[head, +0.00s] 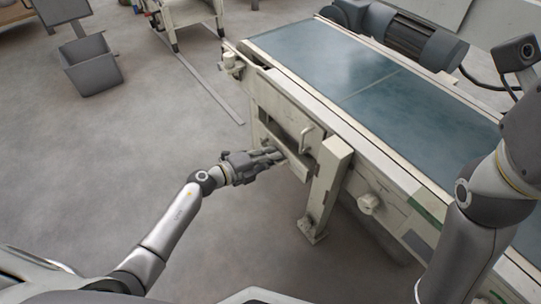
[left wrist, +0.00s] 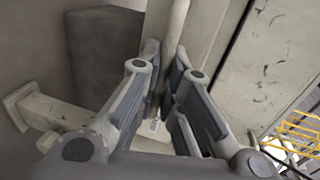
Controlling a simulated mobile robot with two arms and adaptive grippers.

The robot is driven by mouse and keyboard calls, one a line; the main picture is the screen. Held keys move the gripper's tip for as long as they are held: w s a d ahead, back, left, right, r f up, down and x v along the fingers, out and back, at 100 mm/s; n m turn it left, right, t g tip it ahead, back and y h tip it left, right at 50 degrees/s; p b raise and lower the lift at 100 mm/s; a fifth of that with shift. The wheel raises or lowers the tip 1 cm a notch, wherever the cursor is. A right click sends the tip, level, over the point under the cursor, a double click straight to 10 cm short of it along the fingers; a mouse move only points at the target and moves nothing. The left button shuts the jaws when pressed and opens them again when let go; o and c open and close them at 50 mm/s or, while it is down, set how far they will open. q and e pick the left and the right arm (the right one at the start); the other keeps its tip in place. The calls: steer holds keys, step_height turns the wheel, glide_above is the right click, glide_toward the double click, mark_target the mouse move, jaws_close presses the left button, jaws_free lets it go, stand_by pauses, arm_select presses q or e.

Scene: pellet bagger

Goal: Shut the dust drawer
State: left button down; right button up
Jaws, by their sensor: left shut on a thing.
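The dust drawer (head: 297,170) shows as a pale front low in the side of the conveyor frame, beside a pale leg. How far it stands out is hard to tell. My left gripper (head: 279,155) reaches it from the left and covers part of it. In the left wrist view, the fingers of my left gripper (left wrist: 164,105) are closed around a pale bar, the drawer handle (left wrist: 174,40). The far end of the grip is hidden between the fingers. My right arm shows at the right of the head view; its gripper is out of view.
The conveyor belt (head: 350,75) lies above the drawer. The pale leg (head: 325,190) stands close to the right of my left gripper, and a round knob (head: 369,203) sits farther right. A grey bin (head: 92,66) stands at the back left.

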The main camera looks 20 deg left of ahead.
mark_target(282, 149)
arm_select(q)
steer(key=x, duration=0.2)
steer(key=r+x, duration=0.1)
steer(key=x, duration=0.1)
steer(key=shift+w, duration=0.15)
steer(key=c, duration=1.9)
jaws_free()
steer(key=shift+w+d, duration=0.1)
steer(key=shift+d, duration=0.05)
steer(key=shift+o, duration=0.2)
steer(key=v, duration=1.2)
steer(key=shift+f, duration=0.15)
